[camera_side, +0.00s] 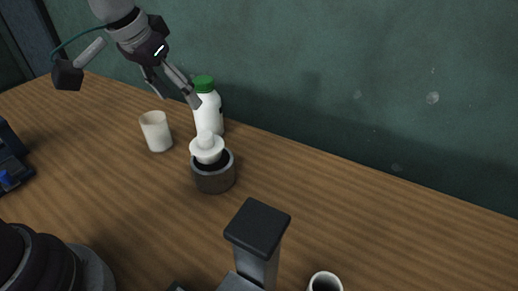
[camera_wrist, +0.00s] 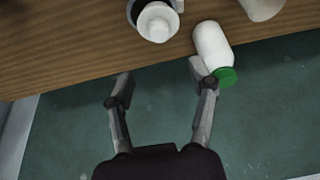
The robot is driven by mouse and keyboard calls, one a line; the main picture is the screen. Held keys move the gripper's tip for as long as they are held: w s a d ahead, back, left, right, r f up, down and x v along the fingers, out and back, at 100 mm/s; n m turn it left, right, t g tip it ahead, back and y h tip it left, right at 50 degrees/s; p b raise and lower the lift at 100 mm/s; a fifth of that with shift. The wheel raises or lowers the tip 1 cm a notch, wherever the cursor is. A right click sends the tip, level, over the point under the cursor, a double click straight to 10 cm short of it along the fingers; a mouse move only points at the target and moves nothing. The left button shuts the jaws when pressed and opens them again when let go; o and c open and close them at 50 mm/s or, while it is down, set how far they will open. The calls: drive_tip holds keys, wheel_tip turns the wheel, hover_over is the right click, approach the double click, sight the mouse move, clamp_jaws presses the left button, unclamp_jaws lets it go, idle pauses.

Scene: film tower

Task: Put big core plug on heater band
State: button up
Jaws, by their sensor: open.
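The big core plug, a white stepped piece with a small knob on top, (camera_side: 207,147) sits on the dark grey ring-shaped heater band (camera_side: 214,182) in the side view. It looks roughly upright, with part of the band's dark inside showing around it. In the wrist view the plug (camera_wrist: 157,22) and part of the band's rim (camera_wrist: 132,10) show at the top edge. My gripper (camera_side: 176,97) is open and empty, above and to the left of the plug. In the wrist view its fingers (camera_wrist: 160,82) are spread apart, with nothing between them.
A white bottle with a green cap (camera_side: 208,108) stands just behind the band, close to my right finger in the wrist view. A white cup (camera_side: 156,131) stands left of the band. Another white ring-shaped piece (camera_side: 325,283) is at the bottom edge. The table's right side is clear.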

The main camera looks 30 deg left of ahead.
drive_tip(key=s+a+r+t, duration=0.1)
drive_tip(key=s+a, duration=0.3)
drive_tip(key=s, duration=0.8)
